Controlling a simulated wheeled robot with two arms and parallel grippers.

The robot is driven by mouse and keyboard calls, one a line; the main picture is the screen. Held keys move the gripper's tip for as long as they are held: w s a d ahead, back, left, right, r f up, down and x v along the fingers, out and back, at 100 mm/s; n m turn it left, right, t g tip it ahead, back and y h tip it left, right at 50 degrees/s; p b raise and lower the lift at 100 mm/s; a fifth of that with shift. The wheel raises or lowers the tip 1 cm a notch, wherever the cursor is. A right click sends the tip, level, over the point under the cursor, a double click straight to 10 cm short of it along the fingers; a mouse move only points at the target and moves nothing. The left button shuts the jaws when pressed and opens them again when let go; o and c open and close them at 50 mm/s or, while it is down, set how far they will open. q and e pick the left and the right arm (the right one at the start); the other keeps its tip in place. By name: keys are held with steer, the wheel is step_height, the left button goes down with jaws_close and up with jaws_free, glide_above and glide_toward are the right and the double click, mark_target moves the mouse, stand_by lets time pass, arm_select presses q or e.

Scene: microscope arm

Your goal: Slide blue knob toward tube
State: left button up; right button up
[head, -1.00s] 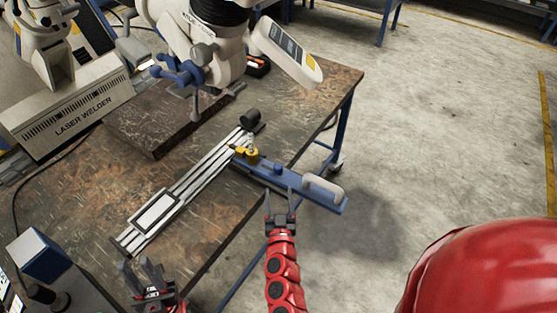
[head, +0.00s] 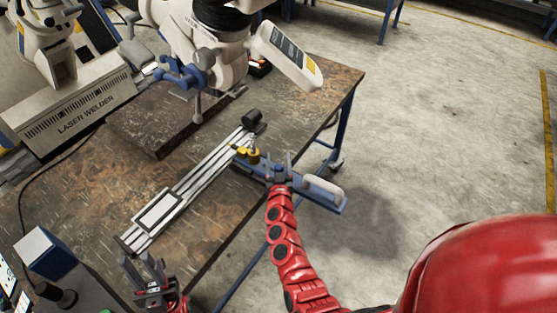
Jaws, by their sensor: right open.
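The blue bar (head: 327,201) sticks out past the table edge from the yellow clamp (head: 249,155) on the silver rail. The blue knob on this bar is largely hidden behind my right gripper (head: 278,158), which is open with its fingers spread at the knob's place. I cannot tell if they touch it. A short black cylinder (head: 252,118), possibly the tube, sits at the rail's far end. My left gripper (head: 147,264) is open and empty at the lower left, near the table's front edge.
The silver rail (head: 189,177) lies diagonally on the worn table (head: 80,195) and carries a framed white plate (head: 158,211). A white handle (head: 322,187) sits on the bar's outer end. A large white machine (head: 215,50) overhangs the rear. The laser welder (head: 80,115) stands at left.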

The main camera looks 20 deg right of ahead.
jaws_close()
stand_by(1.4)
